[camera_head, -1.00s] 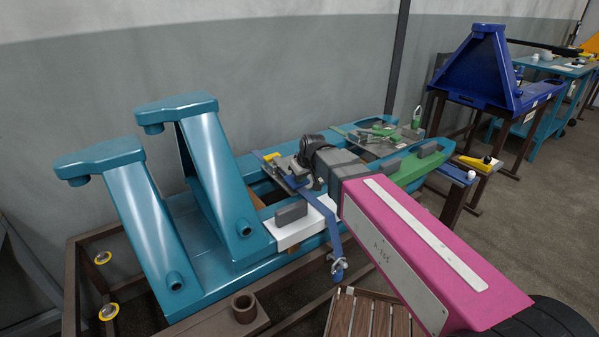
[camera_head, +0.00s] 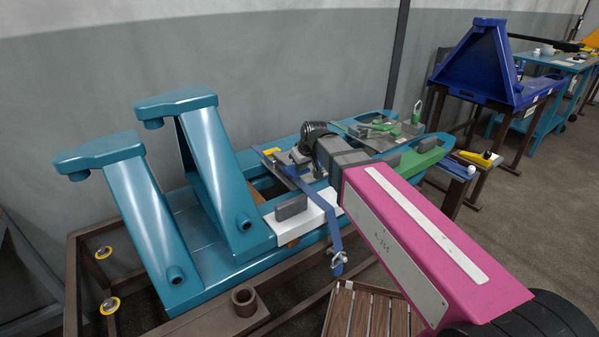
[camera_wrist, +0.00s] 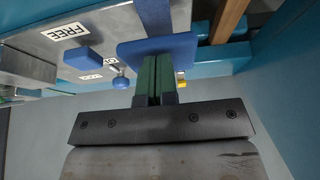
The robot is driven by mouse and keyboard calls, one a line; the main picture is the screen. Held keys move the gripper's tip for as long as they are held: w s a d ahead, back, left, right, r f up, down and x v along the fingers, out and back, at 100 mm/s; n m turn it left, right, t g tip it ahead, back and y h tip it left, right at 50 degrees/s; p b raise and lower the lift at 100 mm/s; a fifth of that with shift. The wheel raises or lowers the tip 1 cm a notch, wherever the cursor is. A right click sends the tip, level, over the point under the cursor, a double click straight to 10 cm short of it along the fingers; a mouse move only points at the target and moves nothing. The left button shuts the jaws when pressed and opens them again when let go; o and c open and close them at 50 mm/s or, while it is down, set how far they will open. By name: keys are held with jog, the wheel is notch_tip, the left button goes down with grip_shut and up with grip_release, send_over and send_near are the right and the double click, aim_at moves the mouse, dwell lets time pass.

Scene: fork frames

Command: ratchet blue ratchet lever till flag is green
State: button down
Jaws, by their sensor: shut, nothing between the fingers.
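A long blue strap-like bar (camera_head: 322,212) crosses the teal frame in the head view and hangs over its front edge. I cannot tell if it is the ratchet lever. In the wrist view a blue bar (camera_wrist: 154,16) meets a blue plate (camera_wrist: 188,48). My gripper (camera_wrist: 153,62) has its green fingers shut together right at the plate's edge, empty; I cannot tell whether they touch it. A small yellow piece (camera_wrist: 181,74) shows beside the fingers. The fingertips are hidden in the head view behind my wrist. I cannot identify the flag or its colour for certain.
A metal panel (camera_wrist: 40,70) carries a "FREE" label (camera_wrist: 70,32), a blue block (camera_wrist: 83,59) and a blue knob (camera_wrist: 121,82). Teal uprights (camera_head: 215,165) stand left. A white block (camera_head: 300,222) and green block (camera_head: 418,160) sit on the frame. A slatted wooden crate (camera_head: 370,315) is below.

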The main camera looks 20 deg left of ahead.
jog(key=s+d+v, duration=0.1)
jog(key=v, duration=0.9)
jog(key=shift+d+f, duration=0.2)
jog(key=shift+d, duration=0.05)
jog(key=shift+s, duration=0.15)
